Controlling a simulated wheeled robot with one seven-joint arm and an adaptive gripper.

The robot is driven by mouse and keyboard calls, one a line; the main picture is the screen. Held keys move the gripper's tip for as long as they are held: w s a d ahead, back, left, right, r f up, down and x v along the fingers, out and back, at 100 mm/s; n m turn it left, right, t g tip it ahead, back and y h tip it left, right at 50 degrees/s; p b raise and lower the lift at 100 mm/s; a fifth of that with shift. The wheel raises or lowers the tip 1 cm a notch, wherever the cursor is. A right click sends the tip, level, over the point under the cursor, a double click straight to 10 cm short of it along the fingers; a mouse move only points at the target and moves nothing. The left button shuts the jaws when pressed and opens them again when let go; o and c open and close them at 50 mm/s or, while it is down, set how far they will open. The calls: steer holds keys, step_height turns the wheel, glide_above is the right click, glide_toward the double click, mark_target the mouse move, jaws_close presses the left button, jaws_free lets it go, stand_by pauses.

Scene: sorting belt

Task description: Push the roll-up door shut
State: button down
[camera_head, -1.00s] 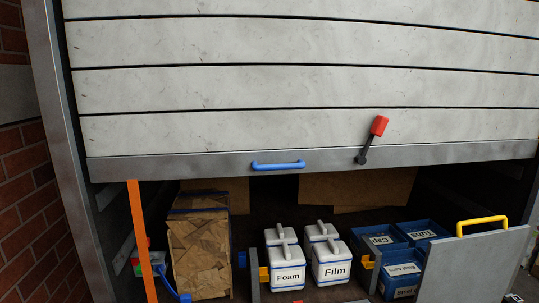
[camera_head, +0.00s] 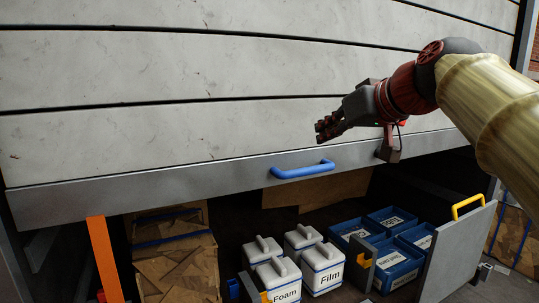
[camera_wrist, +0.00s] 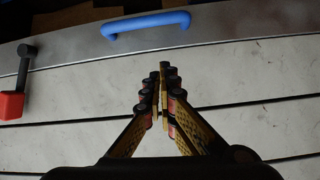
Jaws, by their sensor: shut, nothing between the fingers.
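The roll-up door (camera_head: 150,70) has pale slats and a grey bottom rail, and hangs partway down over a dark opening. Its blue handle (camera_head: 303,170) is on the rail; in the wrist view the handle (camera_wrist: 147,29) lies beyond my fingertips. A dark latch lever (camera_head: 389,148) with a red grip stands at the rail's right; the red grip (camera_wrist: 11,104) shows at the left of the wrist view. My gripper (camera_head: 328,128) is shut and empty, in front of the lowest slat, above and right of the blue handle. I cannot tell whether it touches the door.
Below the door are white bins labelled Foam (camera_head: 278,281) and Film (camera_head: 324,267), blue crates (camera_head: 398,266), and cardboard (camera_head: 178,263). An orange strip (camera_head: 104,259) stands at left. A grey panel (camera_head: 459,250) with a yellow handle (camera_head: 468,205) stands at right.

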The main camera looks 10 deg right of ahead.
steer(key=a, duration=0.1)
steer(key=n+p, duration=0.1)
steer(key=p, duration=0.2)
glide_toward(303, 157)
steer(key=w+a, duration=0.1)
steer(key=w+a+r, duration=0.1)
steer(key=a, duration=0.1)
steer(key=w+a+r, duration=0.1)
steer(key=shift+w+a, duration=0.1)
steer(key=shift+a, duration=0.2)
steer(key=f, duration=0.1)
steer(key=f+p, duration=0.1)
steer(key=f, duration=0.1)
steer(key=shift+s+d+f, duration=0.1)
steer(key=shift+s+f, duration=0.05)
steer(key=shift+s, duration=0.25)
steer(key=shift+w+f, duration=0.1)
steer(key=shift+f, duration=0.4)
steer(key=shift+r, duration=0.1)
